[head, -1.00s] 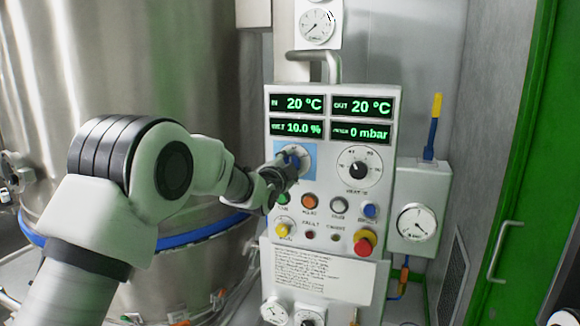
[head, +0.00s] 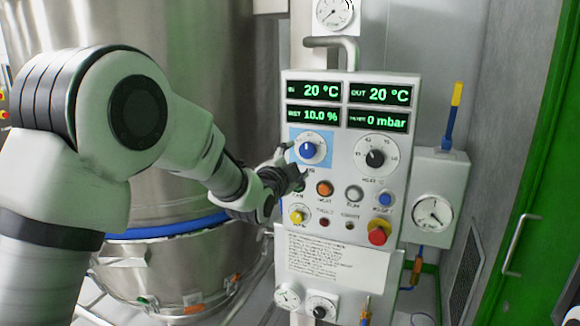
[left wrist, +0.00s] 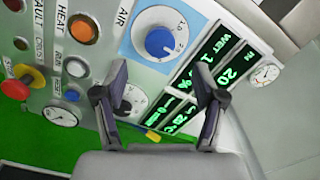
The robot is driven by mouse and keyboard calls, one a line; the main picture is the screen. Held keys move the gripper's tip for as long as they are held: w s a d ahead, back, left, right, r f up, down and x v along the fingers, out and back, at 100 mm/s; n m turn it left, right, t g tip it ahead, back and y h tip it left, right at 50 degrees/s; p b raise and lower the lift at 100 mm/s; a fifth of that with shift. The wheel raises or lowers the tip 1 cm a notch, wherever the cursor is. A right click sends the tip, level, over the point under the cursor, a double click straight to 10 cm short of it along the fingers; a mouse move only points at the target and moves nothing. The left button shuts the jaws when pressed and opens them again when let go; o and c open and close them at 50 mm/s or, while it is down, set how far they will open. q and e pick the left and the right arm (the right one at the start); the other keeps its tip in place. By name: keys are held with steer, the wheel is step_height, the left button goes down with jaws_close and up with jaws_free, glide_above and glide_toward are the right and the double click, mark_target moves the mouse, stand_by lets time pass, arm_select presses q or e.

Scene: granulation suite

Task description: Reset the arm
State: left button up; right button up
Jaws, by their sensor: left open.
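My left gripper (head: 290,172) is in front of the control panel (head: 345,90), just below and left of the blue air knob (head: 311,150). In the left wrist view my left gripper (left wrist: 160,90) has its two fingers spread with nothing between them. The blue knob (left wrist: 160,42) sits on its white dial beyond the fingers, apart from them. My left arm comes in from the left and covers part of the steel vessel. My right gripper is not in view.
The panel has a black heat knob (head: 376,157), several buttons and a red emergency stop (head: 378,232). A large steel vessel (head: 215,60) with a blue band stands at the left. A green door (head: 535,200) is at the right.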

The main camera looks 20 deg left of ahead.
arm_select(q)
steer(key=s, duration=0.3)
steer(key=shift+s, duration=0.2)
steer(key=shift+f, duration=0.1)
